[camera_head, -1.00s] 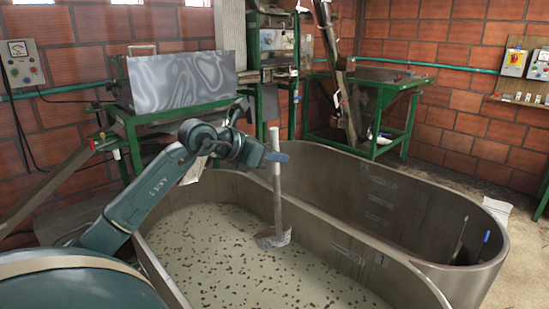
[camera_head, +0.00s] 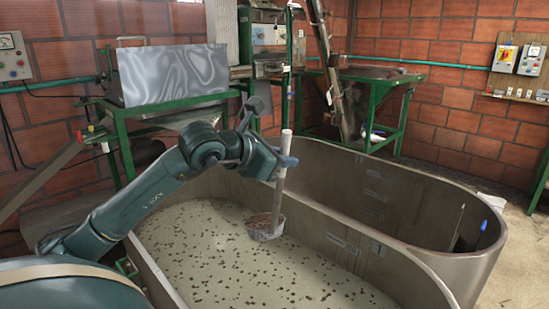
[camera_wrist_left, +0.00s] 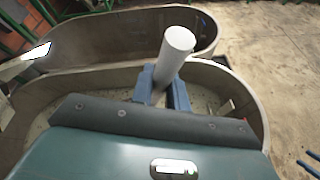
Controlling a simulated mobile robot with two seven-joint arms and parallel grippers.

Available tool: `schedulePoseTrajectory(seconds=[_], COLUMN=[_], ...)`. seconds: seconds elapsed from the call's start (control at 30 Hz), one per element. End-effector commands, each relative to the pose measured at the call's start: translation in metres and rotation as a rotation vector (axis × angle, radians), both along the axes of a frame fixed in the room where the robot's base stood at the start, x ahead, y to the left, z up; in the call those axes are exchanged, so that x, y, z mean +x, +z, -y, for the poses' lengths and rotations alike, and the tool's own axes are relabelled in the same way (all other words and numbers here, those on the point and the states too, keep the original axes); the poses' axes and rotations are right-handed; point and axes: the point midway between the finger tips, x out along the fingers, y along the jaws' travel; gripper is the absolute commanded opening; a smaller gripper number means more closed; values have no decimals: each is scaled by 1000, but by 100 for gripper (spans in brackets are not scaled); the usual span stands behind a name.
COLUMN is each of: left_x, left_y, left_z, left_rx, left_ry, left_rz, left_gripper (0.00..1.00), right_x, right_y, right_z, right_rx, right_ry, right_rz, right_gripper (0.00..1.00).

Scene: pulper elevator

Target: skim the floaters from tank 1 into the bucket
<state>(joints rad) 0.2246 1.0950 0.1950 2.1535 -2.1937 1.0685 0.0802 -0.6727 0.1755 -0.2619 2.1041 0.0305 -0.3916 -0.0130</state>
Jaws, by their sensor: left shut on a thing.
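Tank 1 (camera_head: 338,240) is the near oval metal tank, filled with cloudy liquid dotted with many small dark floaters (camera_head: 205,255). My left gripper (camera_head: 285,161) is over the tank, shut on the pale pole of a skimmer (camera_head: 280,188). The pole stands nearly upright and slightly tilted. Its basket head (camera_head: 266,227) is at the liquid surface and has brownish matter in it. In the left wrist view the blue fingers (camera_wrist_left: 163,88) close around the white pole (camera_wrist_left: 174,55). My right gripper is not in view. I see no bucket.
A second oval tank (camera_head: 375,185) stands directly behind, with a blue-handled tool (camera_head: 483,227) at its right end. A green-framed machine (camera_head: 170,100) stands behind at left, and a green table (camera_head: 385,85) at the back. Open floor (camera_head: 525,245) lies at the right.

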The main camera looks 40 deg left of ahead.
Motion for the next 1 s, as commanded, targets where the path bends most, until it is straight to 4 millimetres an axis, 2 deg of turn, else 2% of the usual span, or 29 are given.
schedulePoseTrajectory(seconds=[0.03, 0.5, 1.0], left_x=[-2, -19, -20], left_y=[-5, -27, -28], left_z=[6, 54, 57], left_rx=[29, 219, 233], left_ry=[-3, -1, 1], left_rz=[18, 85, 88], left_gripper=[0, 0, 0], right_x=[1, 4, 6], right_y=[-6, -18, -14], right_z=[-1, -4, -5], right_rx=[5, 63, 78], right_ry=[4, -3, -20], right_rz=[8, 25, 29], right_gripper=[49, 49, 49])
